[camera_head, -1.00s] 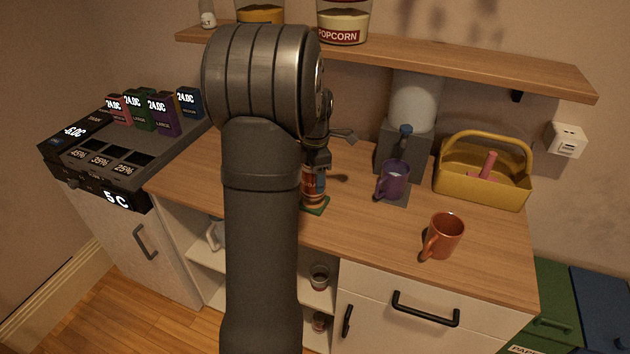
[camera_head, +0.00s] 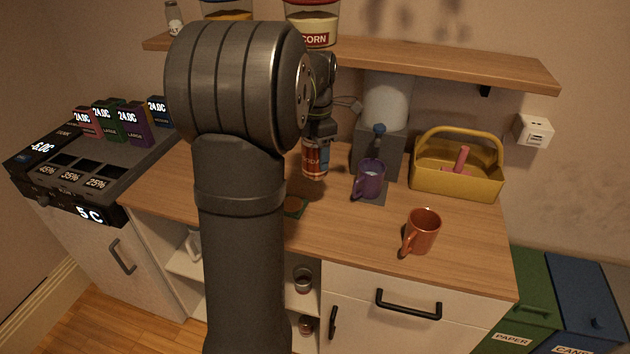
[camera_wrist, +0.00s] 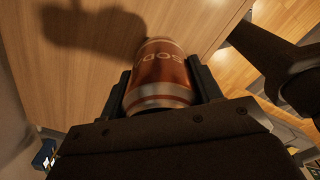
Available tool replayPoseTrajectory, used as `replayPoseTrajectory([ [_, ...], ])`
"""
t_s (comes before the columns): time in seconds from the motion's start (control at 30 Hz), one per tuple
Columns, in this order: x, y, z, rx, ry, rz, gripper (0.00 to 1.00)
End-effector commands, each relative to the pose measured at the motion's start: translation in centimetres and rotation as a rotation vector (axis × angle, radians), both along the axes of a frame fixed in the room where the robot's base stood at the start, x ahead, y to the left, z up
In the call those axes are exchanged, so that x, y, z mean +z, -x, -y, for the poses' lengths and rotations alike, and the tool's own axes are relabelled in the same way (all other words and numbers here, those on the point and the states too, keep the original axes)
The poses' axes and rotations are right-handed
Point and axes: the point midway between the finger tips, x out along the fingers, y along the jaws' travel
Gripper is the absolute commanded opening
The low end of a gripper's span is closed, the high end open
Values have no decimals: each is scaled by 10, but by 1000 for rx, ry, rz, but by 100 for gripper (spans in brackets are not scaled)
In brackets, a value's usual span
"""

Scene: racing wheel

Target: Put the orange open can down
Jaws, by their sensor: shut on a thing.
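The orange can (camera_head: 314,161) is held by my gripper (camera_head: 318,143) above the wooden counter, to the left of the purple mug. In the wrist view the can (camera_wrist: 161,76) sits between the two fingers of my gripper (camera_wrist: 163,88), and its label reads "SOD". The wood surface shows beyond it. Whether the can's bottom touches the counter is hard to tell. The can's open top is not clearly visible.
A purple mug (camera_head: 369,180) stands by the grey dispenser (camera_head: 381,149). An orange mug (camera_head: 421,231) and a yellow basket (camera_head: 456,181) are to the right. A shelf (camera_head: 400,59) runs above.

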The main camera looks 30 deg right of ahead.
Motion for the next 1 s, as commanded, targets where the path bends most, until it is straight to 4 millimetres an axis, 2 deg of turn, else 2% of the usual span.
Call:
replayPoseTrajectory([
  [0.03,-3,-22,-4,14,-1,-1,37],
  [0.1,-5,-48,-9,25,-1,-1,37],
  [0.2,-8,-80,-17,39,0,0,37],
  [0.3,-10,-105,-26,49,0,0,37],
  [0.57,-20,-138,-43,61,0,-1,37],
  [1.0,-75,-207,-103,61,0,-2,37],
])
